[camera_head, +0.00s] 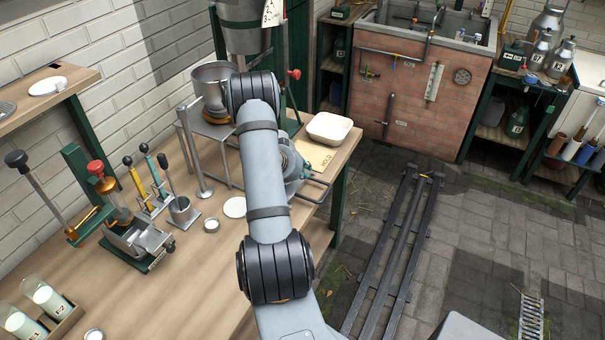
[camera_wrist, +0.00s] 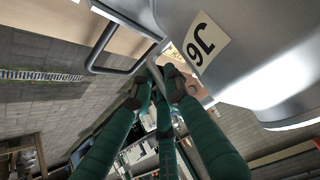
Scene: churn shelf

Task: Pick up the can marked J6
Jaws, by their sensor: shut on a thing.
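The can marked J6 (camera_wrist: 265,65) is a smooth grey metal body filling the upper right of the wrist view. Its pale label, with black J6, appears turned nearly upside down. My gripper (camera_wrist: 158,84) is at the can's left side in that view, with green fingers and dark tips drawn close together. It is shut on a narrow grey part beside the can, apparently its handle; the exact contact is partly hidden by the fingertips.
The wooden bench (camera_head: 190,265) holds a lever press (camera_head: 135,240), a small metal cup (camera_head: 183,211) and glass jars (camera_head: 45,300). A cream tray (camera_head: 329,128) is right of my arm. A metal pot (camera_head: 212,85) stands behind it. Dark rails (camera_head: 390,250) lie on the floor.

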